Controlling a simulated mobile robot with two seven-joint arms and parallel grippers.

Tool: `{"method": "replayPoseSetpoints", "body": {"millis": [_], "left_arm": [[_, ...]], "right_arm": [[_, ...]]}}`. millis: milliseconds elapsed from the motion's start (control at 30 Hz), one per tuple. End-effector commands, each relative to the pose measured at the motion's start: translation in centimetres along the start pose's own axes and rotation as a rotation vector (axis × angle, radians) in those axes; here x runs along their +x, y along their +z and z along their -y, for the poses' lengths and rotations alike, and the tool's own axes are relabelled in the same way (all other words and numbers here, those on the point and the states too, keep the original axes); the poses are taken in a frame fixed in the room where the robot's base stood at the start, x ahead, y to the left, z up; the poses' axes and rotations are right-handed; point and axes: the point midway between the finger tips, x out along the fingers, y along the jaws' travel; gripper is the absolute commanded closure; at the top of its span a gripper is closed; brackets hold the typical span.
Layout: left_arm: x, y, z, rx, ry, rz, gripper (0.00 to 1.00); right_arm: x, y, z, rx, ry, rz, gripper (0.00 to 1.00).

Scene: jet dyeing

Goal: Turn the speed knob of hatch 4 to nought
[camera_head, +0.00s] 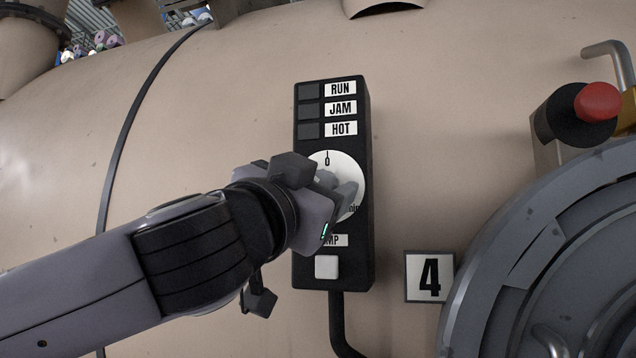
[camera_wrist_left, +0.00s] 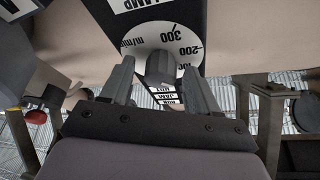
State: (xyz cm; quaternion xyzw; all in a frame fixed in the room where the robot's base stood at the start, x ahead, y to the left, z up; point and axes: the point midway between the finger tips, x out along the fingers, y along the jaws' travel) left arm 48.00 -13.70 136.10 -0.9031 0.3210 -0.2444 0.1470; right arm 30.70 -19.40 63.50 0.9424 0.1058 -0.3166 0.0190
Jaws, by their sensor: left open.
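The black control box (camera_head: 361,230) for hatch 4 stands upright on the tan vessel wall, beside a "4" plate (camera_head: 430,277). Its white speed dial (camera_head: 322,162) shows a 0 at the top in the head view; the rest is partly covered by my left gripper. In the left wrist view the dial (camera_wrist_left: 140,42) shows 100, 200, 300 and m/min. The grey speed knob (camera_wrist_left: 160,66) stands between the fingers of my open left gripper (camera_wrist_left: 158,80), one finger on each side. I cannot tell whether they touch it, nor where the knob points.
RUN, JAM and HOT labels (camera_head: 340,108) sit above the dial, and a white push button (camera_head: 326,267) sits below it. A red emergency button (camera_head: 598,102) and the large round grey hatch (camera_head: 560,260) are at right. A cable (camera_head: 338,325) runs down from the box.

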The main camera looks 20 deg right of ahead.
Motion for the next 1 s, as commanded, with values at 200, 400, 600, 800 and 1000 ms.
{"method": "replayPoseSetpoints", "body": {"millis": [200,400,600,800,1000], "left_arm": [[0.0,0.0,0.0,0.000,0.000,0.000,0.79],[0.0,0.0,0.0,0.001,0.000,0.001,0.96],[0.1,-0.1,0.2,0.032,0.013,0.003,0.96],[0.2,-0.3,0.3,0.129,0.055,0.003,0.95],[0.3,-0.6,0.6,0.282,0.119,0.005,0.95]], "right_arm": [[0.0,-0.2,-0.1,-0.001,0.001,-0.003,1.00],[-0.1,-0.3,-0.1,0.000,0.001,-0.004,1.00],[-0.5,-0.9,0.0,-0.002,0.001,-0.007,1.00],[-1.5,-2.2,-0.2,-0.010,0.006,-0.013,1.00],[-3.0,-3.6,-0.8,-0.023,0.024,-0.016,1.00]]}}
